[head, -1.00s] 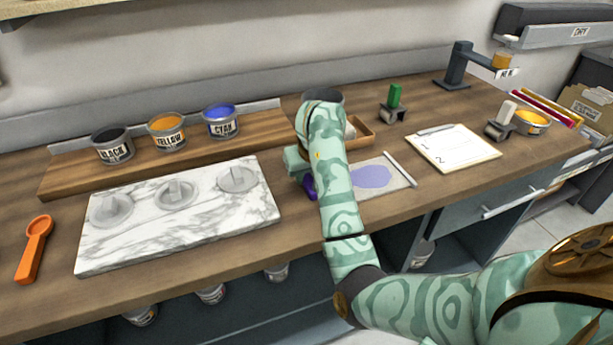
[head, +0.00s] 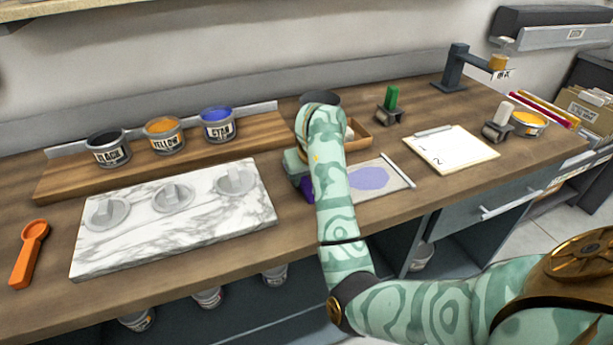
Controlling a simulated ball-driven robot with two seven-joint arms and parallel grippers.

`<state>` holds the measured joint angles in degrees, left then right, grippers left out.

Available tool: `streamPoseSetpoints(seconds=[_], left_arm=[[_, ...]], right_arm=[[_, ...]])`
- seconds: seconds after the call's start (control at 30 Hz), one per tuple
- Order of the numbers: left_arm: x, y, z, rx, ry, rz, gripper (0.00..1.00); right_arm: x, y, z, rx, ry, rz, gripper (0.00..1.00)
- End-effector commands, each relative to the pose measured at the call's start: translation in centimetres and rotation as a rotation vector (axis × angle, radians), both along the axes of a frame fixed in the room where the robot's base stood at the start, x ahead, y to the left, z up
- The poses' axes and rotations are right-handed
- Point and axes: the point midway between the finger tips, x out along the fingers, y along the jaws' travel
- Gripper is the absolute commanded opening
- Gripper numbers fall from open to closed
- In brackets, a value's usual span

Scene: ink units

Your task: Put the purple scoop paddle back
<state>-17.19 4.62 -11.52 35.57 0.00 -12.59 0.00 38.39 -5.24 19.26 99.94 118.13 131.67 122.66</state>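The purple scoop paddle (head: 307,190) shows as a small purple piece at the left edge of my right forearm, at the near end of the gripper; the rest is hidden. My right gripper (head: 297,165) is low over the counter, left of the flat sheet with a purple ink patch. My own forearm covers its fingers, so I cannot see whether they are closed on the scoop. My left gripper is out of view. An orange scoop paddle (head: 30,252) lies on the counter at far left.
Right are the ink sheet (head: 393,186), wooden tray (head: 359,135), green-handled roller (head: 391,100) and clipboard (head: 450,149).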

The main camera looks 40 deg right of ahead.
Motion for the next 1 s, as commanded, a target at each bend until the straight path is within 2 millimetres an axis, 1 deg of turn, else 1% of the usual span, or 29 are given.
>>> streamPoseSetpoints(seconds=[0.03,0.3,0.37,0.43,0.57,0.7,0.8,0.9,1.0], left_arm=[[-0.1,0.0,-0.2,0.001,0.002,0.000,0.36],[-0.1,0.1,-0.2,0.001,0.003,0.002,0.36],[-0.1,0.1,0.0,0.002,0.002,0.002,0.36],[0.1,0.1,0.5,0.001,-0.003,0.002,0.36],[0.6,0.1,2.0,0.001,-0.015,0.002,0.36],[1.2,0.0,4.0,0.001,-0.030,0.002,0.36],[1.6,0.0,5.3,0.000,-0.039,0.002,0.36],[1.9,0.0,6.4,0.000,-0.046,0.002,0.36],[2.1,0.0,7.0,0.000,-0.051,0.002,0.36]], right_arm=[[-0.4,0.7,-1.5,0.021,0.031,0.010,0.43],[-0.3,0.9,-1.5,0.024,0.030,0.013,0.43],[-0.3,0.9,-1.3,0.024,0.030,0.014,0.43],[-0.3,0.9,-0.6,0.023,0.028,0.016,0.43],[-0.8,1.1,1.8,0.025,0.023,0.015,0.43],[-2.1,1.3,5.6,0.021,0.015,0.012,0.43],[-2.9,1.3,7.9,0.017,0.015,0.010,0.43],[-3.7,1.4,9.8,0.015,0.015,0.010,0.43],[-4.2,1.5,11.0,0.014,0.015,0.008,0.43]])
